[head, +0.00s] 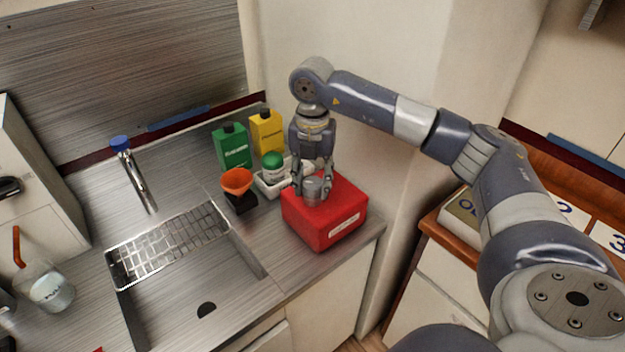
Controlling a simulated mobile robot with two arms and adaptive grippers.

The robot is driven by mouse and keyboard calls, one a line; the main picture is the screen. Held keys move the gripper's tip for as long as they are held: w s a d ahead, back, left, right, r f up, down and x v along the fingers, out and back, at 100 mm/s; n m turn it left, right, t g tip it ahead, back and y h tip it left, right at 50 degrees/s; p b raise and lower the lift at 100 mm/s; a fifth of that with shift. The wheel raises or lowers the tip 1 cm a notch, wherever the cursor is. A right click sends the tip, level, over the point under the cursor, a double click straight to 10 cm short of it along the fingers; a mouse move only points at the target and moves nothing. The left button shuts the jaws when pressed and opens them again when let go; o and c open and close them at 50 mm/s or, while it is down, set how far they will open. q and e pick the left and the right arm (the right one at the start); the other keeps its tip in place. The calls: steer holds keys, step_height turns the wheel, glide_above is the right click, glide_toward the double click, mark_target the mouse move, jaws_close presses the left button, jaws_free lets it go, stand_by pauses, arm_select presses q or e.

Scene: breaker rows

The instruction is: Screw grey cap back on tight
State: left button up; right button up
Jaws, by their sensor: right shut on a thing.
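The grey cap (317,191) is at the top of a red box-shaped container (326,222) with a white label, at the right end of the steel counter. My right gripper (315,186) points straight down over the container and is shut on the grey cap, one finger on each side. The cap sits at the container's top; I cannot tell how tightly it is seated. My left gripper is not in view.
Behind the container stand a white tray (268,191) with a green-lidded jar (272,168), an orange funnel (237,181), a green bottle (232,147) and a yellow bottle (266,131). A sink (190,285) with a wire rack (168,245) lies left. The counter's right edge is close.

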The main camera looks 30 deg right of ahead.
steer(key=shift+m, duration=0.8)
steer(key=o, duration=1.1)
step_height(320, 180, up, 12)
